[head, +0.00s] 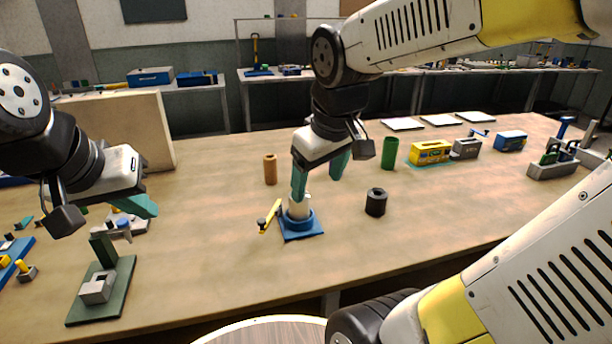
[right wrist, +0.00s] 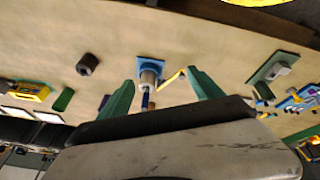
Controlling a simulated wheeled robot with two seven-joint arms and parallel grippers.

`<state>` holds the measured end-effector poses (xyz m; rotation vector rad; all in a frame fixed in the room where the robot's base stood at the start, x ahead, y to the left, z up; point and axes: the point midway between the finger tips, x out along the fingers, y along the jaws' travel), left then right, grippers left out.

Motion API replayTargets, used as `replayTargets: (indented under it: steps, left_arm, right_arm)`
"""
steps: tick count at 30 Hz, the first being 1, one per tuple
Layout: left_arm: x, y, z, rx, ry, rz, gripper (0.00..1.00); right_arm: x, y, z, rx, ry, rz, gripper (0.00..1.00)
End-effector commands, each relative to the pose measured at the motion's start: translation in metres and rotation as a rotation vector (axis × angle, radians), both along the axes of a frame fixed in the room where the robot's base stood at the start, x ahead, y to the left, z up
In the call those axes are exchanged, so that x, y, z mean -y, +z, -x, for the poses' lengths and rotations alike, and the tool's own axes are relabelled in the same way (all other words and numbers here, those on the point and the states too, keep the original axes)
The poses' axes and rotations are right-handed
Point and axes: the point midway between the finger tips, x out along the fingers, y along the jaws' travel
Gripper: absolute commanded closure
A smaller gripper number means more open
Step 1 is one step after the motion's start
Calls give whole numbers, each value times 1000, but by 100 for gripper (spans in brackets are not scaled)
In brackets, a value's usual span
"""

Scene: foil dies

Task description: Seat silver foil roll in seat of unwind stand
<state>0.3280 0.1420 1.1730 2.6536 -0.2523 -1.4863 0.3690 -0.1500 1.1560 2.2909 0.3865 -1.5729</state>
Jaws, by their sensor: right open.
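A blue stand with a square base and a round collar (head: 303,228) sits on the table's middle; I take it as the unwind stand. The pale silver foil roll (head: 299,208) stands upright in its collar. My right gripper (head: 320,178) is open just above, one finger partly in front of the roll's top. In the right wrist view, the roll (right wrist: 148,78) and blue stand (right wrist: 150,61) appear beyond and between the spread fingers (right wrist: 162,92), with no visible grip. My left gripper (head: 140,207) hangs at the left, apart from the roll; its finger gap is unclear.
A yellow bar (head: 270,216) is close to the stand's left side. A brown roll (head: 270,170), black roll (head: 376,202) and green roll (head: 390,153) stand around it. A green fixture (head: 118,280) is at front left. The table between the stand and front edge is clear.

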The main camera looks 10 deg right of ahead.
Motion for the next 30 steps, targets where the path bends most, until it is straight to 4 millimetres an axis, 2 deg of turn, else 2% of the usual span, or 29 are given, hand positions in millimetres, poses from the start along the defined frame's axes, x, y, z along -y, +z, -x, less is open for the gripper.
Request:
replayTargets:
  steps: [1, 3, 9, 30]
  left_arm:
    - [0, 0, 0, 0, 0, 0, 100]
    - [0, 0, 0, 0, 0, 0, 100]
    - [0, 0, 0, 0, 0, 0, 100]
    - [0, 0, 0, 0, 0, 0, 100]
  right_arm:
    - [0, 6, 12, 41, -77, -72, 25]
    - [-2, 10, 24, 80, -170, -165, 25]
    - [-7, 17, 40, 135, -308, -314, 25]
    - [-8, 17, 41, 138, -319, -326, 25]
